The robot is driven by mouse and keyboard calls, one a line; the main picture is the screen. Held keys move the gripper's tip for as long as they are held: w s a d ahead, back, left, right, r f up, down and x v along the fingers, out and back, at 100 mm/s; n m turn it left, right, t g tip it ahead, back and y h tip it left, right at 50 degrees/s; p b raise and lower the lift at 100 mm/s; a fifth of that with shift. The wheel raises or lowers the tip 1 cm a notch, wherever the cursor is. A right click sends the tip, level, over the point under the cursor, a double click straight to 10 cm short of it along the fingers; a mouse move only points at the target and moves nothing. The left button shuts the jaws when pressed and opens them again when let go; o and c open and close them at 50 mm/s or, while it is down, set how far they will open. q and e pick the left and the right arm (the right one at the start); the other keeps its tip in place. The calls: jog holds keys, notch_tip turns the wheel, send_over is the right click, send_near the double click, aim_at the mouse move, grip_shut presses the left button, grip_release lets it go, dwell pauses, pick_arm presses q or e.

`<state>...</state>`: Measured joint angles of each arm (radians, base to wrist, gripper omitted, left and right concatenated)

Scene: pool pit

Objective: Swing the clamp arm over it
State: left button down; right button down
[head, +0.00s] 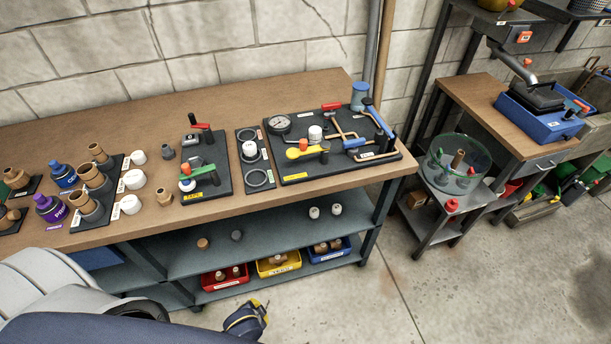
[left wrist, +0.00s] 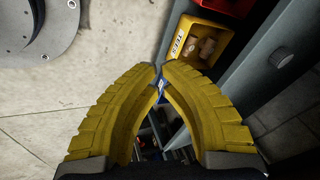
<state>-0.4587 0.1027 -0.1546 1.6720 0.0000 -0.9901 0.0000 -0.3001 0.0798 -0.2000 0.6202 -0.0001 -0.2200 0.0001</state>
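On the workbench, a small black plate (head: 222,186) carries a swing piece with a green bar (head: 204,172) and an orange knob (head: 186,169); it looks like a clamp arm. A white round part (head: 187,185) sits just below the knob. A red-handled lever (head: 199,125) stands at the plate's back. Whether the bar lies over the white part is too small to tell. My left gripper (head: 262,308) is low in front of the bench, well away from the plate. In the left wrist view its yellow fingers (left wrist: 160,66) meet at the tips with nothing visibly held. My right gripper is out of view.
A larger black board (head: 285,160) with gauge, pipes and a yellow lever (head: 307,153) stands to the right. Pots (head: 97,180) and white caps stand left. Red, yellow (head: 279,264) and blue bins sit on the low shelf near my left gripper. Floor (head: 370,300) is clear.

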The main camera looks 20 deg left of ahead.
pick_arm(q)
jog(key=w+a+r+m+t, duration=0.1)
jog(key=w+r+t, duration=0.15)
jog(key=r, duration=0.75)
jog(key=w+a+r+m+t, duration=0.1)
jog(key=w+r, duration=0.3)
jog(key=r, duration=0.5)
jog(key=w+a+r+m+t, duration=0.1)
jog(key=w+r+t, duration=0.15)
jog(key=r, duration=0.75)
jog(key=w+d+r+m+t+h, duration=0.3)
jog(key=r+m, duration=0.3)
jog(key=r, duration=0.3)
jog(key=w+d+r+m+t+h, duration=0.3)
jog(key=w+d+r+m+h, duration=0.1)
jog(key=r, duration=0.5)
jog(key=shift+w+d+r+m+h, duration=0.35)
jog(key=shift+w+d+m, duration=0.25)
jog(key=shift+w+m, duration=0.5)
jog(key=shift+w, duration=0.3)
jog(key=shift+w+a+x, duration=0.15)
jog(key=shift+a+x, duration=0.3)
jog(key=shift+x, duration=1.65)
jog(key=shift+w+a+x, duration=0.15)
jog(key=shift+a+x, duration=0.3)
jog(key=shift+x, duration=1.65)
jog(key=shift+w+a+x, duration=0.2)
jog(key=shift+a+x, duration=0.25)
jog(key=shift+x, duration=1.7)
